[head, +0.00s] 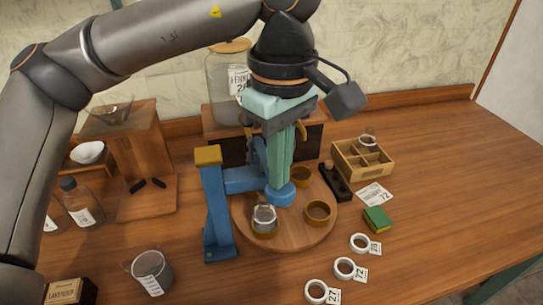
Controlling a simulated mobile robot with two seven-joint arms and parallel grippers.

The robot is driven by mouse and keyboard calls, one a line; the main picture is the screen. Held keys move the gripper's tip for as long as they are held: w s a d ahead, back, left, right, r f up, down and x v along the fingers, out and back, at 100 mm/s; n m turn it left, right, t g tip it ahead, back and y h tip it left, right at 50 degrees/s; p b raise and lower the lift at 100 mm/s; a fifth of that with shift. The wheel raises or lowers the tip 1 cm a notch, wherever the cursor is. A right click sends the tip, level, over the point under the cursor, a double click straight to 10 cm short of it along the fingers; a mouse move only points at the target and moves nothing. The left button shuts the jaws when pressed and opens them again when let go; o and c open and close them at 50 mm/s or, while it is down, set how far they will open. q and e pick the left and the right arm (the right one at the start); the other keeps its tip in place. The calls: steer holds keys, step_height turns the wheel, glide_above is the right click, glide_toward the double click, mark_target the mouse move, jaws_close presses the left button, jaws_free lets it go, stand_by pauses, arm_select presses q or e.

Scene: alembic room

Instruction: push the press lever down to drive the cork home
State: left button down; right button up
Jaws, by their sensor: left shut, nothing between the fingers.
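The blue press (217,212) stands at the left edge of a round wooden turntable (290,236), its post topped by an ochre cap. A blue arm reaches from the post over the turntable to a round blue end. My left gripper (281,185) points down, its green fingers shut and empty, with tips just over or at that blue end; I cannot tell if they touch. The gripper hides part of the press, and I cannot clearly make out the lever. A small glass vessel (264,217) sits in a ring on the turntable. I cannot make out a cork. My right gripper is not in view.
Empty rings (318,211) sit on the turntable. A large lidded jar (224,85) stands behind. Right are a divided wooden box (362,161), a sponge (378,219) and white rings (344,268). A glass beaker (151,271) stands front left. The table's right side is clear.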

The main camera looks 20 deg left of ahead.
arm_select(q)
steer(key=shift+s+d, duration=0.1)
steer(key=shift+f, duration=0.1)
steer(key=shift+f+b, duration=0.5)
steer(key=shift+b, duration=0.1)
steer(key=shift+s, duration=0.1)
steer(key=shift+f, duration=0.1)
steer(key=shift+d+f+b, duration=0.1)
steer(key=shift+f+b, duration=0.45)
steer(key=shift+b, duration=0.05)
steer(key=shift+f, duration=0.1)
steer(key=shift+f+b, duration=0.3)
steer(key=shift+b, duration=0.1)
stand_by(0.7)
